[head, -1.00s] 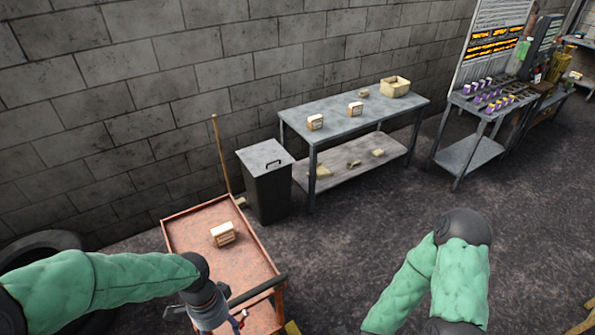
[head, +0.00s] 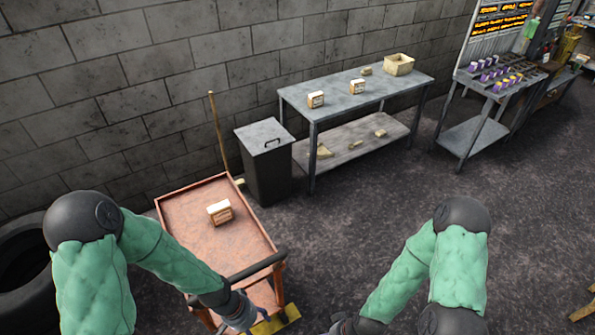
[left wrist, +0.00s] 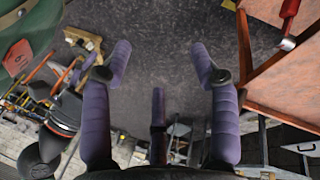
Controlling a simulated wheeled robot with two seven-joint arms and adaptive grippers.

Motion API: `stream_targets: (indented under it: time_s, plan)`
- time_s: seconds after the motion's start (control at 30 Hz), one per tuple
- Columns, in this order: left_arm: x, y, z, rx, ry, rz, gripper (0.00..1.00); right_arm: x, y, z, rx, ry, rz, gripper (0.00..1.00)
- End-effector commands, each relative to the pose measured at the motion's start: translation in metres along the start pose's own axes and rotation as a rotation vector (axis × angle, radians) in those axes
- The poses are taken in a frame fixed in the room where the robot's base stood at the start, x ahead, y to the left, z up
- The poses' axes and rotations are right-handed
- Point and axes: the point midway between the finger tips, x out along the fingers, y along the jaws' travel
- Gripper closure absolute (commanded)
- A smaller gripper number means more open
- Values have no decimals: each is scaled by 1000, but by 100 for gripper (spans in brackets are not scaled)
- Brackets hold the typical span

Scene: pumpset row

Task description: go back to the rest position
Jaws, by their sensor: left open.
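My left gripper (head: 240,312) is low in the head view, at the near right corner of the red cart, with nothing seen in it. In the left wrist view its purple fingers (left wrist: 162,66) are spread wide apart with bare floor between them. My left arm is bent, with the elbow at the left of the head view. My right arm is bent at the lower right; its gripper (head: 345,326) is mostly cut off by the bottom edge, so its fingers cannot be made out.
The red cart (head: 178,215) carries one small box (head: 220,212). A lidded grey bin (head: 266,165) and a grey table (head: 335,98) with boxes and a tan crate (head: 399,64) stand behind. A tyre (head: 22,255) is at left. Open floor lies centre right.

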Motion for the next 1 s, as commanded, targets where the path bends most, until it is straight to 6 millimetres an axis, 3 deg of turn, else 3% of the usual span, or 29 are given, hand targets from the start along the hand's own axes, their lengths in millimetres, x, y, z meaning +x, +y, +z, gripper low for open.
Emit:
stream_targets:
  time_s: [0.03,0.2,0.4,0.6,1.0]
  plan:
    - [24,-3,4,-56,3,8,39,11,4,0,0,0,0,40]
    - [78,-12,10,-253,41,12,39,29,10,-1,0,0,0,40]
    - [124,-20,19,-433,77,2,39,44,16,-2,0,0,0,40]
    - [139,-24,24,-506,93,-6,39,48,17,-2,0,0,0,40]
    - [139,-24,24,-509,95,-6,39,47,17,-2,0,0,0,40]
